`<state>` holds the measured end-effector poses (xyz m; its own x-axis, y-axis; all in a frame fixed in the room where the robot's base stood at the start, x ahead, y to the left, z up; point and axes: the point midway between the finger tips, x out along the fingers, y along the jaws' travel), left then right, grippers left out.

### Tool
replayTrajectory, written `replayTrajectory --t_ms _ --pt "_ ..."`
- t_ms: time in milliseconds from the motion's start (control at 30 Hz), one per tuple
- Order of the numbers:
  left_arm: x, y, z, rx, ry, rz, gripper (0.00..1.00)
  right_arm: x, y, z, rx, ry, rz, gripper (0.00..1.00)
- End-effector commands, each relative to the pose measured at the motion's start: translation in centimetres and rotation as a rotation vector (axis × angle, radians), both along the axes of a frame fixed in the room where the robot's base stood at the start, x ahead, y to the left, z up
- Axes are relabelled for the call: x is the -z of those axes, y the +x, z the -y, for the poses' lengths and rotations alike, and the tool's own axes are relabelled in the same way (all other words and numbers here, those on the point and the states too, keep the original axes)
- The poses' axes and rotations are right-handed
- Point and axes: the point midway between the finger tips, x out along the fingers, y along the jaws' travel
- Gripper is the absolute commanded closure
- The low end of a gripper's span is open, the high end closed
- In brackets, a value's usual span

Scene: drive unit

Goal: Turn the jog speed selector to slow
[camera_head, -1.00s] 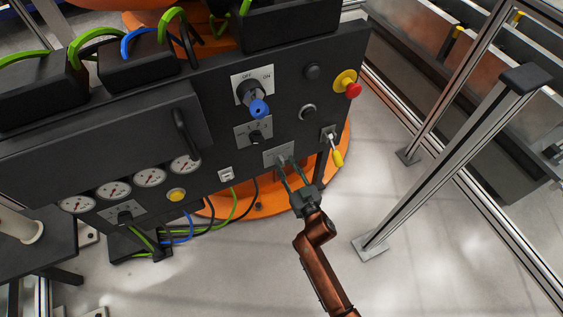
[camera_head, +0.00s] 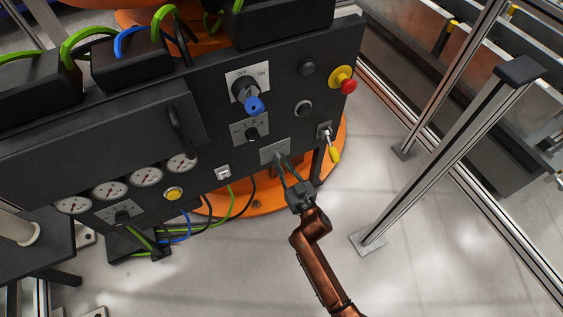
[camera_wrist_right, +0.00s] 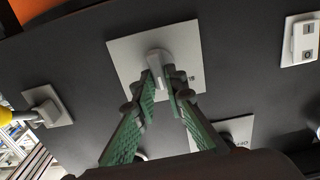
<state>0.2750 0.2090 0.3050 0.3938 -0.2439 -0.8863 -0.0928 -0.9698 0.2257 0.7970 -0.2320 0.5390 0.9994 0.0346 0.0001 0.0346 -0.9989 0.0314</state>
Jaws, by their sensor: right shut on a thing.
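The selector knob (camera_wrist_right: 159,66) is light grey and stands on a square pale plate (camera_wrist_right: 125,58) in the right wrist view. In the head view the same plate (camera_head: 268,151) sits low on the dark panel; its lettering is too small to read. My right gripper (camera_head: 281,160) reaches up to it from below. Its green-padded fingers (camera_wrist_right: 161,85) are closed on the two sides of the knob. The fingers partly hide the knob, and its exact pointer position cannot be told. My left gripper is not in view.
Another black selector (camera_head: 252,134) sits just above and left. A blue padlock (camera_head: 254,106) hangs from the OFF/ON switch. A yellow-tipped key-like part (camera_head: 333,153) and a red emergency button (camera_head: 348,86) are to the right. A metal post (camera_head: 440,160) stands farther right.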

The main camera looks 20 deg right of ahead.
Motion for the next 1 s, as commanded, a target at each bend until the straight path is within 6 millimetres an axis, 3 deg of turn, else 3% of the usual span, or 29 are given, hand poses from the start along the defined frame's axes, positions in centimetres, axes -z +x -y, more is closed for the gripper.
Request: replayTrajectory --t_ms 267,1000 --pt "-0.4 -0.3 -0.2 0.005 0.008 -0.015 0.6 0.1 -0.1 -0.2 -0.002 -0.093 0.002 1.0" --pt "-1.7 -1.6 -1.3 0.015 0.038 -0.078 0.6 0.5 -0.2 -0.5 -0.002 -0.637 0.018 1.0"
